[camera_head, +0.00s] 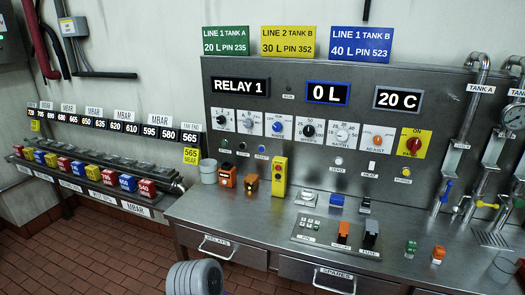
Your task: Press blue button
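A small round blue button (262,149) sits on the upright steel panel (440,110), below the dial with the blue knob (277,127). It is at the right end of a short row with a green button (226,143) and another small button (243,146). Nothing covers it. Whether it is pressed in is too small to tell. Neither of my grippers can be made out in the head view.
The steel bench (215,205) below the panel holds a grey cup (208,171), orange devices (228,175), a yellow control box (279,176) and a blue block (337,201). A ribbed grey rounded shape (195,278) is at the bottom edge. Pipes and gauges stand right.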

